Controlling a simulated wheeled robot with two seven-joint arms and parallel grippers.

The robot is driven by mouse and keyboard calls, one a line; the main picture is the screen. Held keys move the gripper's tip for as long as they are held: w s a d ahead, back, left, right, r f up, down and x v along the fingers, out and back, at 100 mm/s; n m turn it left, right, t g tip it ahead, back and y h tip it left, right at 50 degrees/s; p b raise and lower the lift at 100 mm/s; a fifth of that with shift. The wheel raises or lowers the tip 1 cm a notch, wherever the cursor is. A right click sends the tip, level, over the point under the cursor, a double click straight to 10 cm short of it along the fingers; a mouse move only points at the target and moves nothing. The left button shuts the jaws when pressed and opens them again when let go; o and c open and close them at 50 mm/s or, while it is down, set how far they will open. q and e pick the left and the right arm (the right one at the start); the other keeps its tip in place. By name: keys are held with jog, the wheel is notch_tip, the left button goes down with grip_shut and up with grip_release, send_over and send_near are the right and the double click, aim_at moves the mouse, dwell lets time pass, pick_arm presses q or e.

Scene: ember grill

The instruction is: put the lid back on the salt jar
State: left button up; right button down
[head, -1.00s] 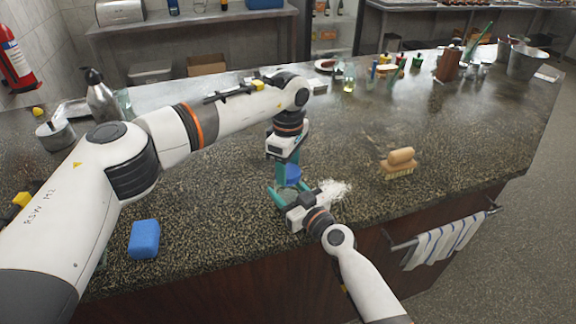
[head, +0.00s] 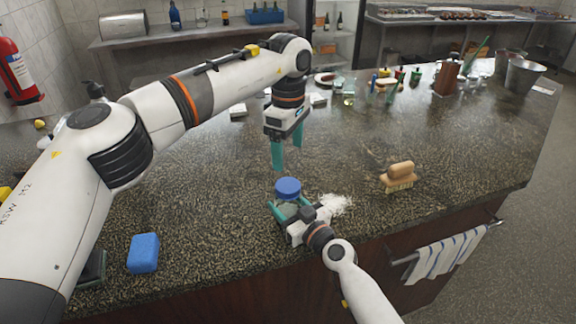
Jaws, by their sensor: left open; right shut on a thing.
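The blue lid (head: 288,187) sits on top of the salt jar (head: 287,207) near the counter's front edge and looks level. Whether it is fully seated I cannot tell. The jar stands upright; its clear body is partly hidden by my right gripper (head: 289,211), which is shut on it from the front right. My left gripper (head: 288,160) is open and empty, pointing down, a little above and behind the lid and apart from it.
Spilled white salt (head: 334,204) lies right of the jar. A wooden brush (head: 398,178) is further right, a blue sponge (head: 143,252) at the left front. A striped towel (head: 446,250) hangs off the counter front. The counter behind the jar is mostly clear.

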pick_arm(q)
notch_tip(320, 180, up, 3)
jog(key=shift+f, duration=0.2)
pick_arm(e)
jog(key=shift+c, duration=1.9)
grip_release()
jog(key=shift+s+d, duration=0.1)
jog(key=v, duration=1)
jog(key=shift+s+d+f+b, duration=0.1)
jog(key=shift+f+b, duration=0.05)
jog(key=shift+b, duration=0.25)
pick_arm(q)
jog(key=shift+f, duration=0.55)
pick_arm(e)
jog(key=shift+v, duration=0.75)
